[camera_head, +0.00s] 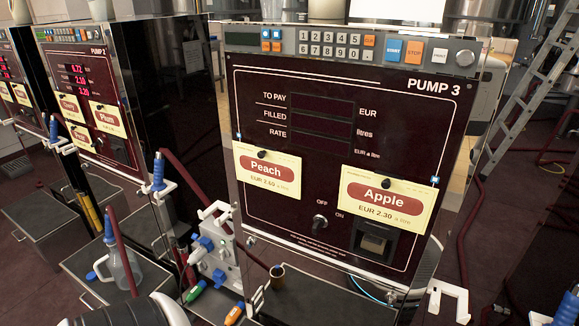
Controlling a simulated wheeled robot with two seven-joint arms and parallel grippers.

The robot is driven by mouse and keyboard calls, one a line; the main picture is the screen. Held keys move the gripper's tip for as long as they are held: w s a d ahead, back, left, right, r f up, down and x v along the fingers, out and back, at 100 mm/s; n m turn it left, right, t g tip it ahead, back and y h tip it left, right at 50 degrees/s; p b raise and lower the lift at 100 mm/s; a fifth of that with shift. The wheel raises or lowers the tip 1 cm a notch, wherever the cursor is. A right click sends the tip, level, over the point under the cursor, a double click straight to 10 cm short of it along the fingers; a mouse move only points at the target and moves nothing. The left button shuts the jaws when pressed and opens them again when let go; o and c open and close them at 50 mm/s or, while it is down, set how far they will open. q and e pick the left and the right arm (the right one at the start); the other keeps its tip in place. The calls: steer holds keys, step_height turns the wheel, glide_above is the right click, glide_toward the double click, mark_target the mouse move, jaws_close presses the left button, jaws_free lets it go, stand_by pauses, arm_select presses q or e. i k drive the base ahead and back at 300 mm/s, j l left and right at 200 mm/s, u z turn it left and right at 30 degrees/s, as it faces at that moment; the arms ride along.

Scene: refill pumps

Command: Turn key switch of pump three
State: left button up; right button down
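Pump three (440,120) is the dark red panel labelled PUMP 3 in the head view. The pay, filled and rate displays (322,105) are dark.
Peach (267,172) and Apple (387,198) cards hang on the panel. White hooks (447,290) stick out at its lower right. A white valve block (216,258) stands lower left. Pump 2 (78,100), with lit displays, is at left. A ladder (520,100) stands right.

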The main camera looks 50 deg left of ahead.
mark_target(318, 223)
steer(key=u, duration=1.35)
